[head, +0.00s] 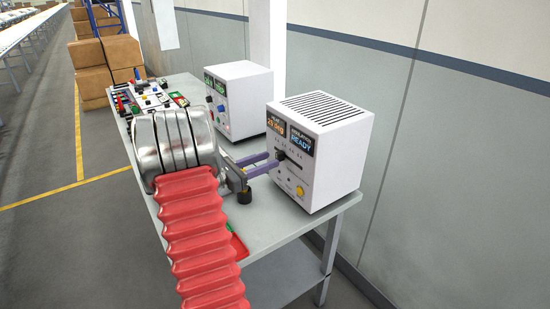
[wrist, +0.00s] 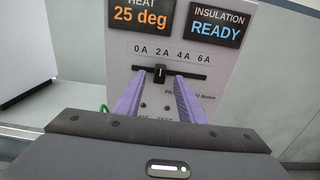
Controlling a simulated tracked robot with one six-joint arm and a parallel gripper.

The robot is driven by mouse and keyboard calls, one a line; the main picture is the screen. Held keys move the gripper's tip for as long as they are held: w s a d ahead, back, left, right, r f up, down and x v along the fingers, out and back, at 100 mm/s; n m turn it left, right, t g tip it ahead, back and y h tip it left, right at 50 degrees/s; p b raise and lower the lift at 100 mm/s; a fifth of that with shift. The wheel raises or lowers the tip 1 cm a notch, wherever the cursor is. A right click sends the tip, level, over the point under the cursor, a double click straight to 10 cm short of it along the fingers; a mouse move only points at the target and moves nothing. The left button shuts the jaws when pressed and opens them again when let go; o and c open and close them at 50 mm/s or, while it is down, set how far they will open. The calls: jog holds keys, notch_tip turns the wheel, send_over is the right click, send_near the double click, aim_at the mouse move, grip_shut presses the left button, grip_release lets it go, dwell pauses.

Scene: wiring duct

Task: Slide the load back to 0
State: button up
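The load slider is a black knob (wrist: 160,73) on a horizontal slot in the white instrument's front panel. In the wrist view it sits under the 2 A mark of a scale running from 0 A at the left to 6 A at the right. In the head view the white instrument (head: 335,165) stands at the near right of the table. My gripper (wrist: 161,78) has its two purple fingers spread, with tips near the panel on either side of the knob. A gap seems to show on both sides. In the head view my gripper (head: 274,160) reaches toward the panel.
The instrument's displays (wrist: 217,26) read HEAT 25 deg and INSULATION READY. A second white instrument (head: 238,98) stands behind to the left. Small coloured parts (head: 150,98) lie at the table's far end. A grey wall (head: 450,150) runs along the right.

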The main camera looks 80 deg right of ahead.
aim_at(277, 157)
jog(key=shift+x, duration=1.95)
grip_shut()
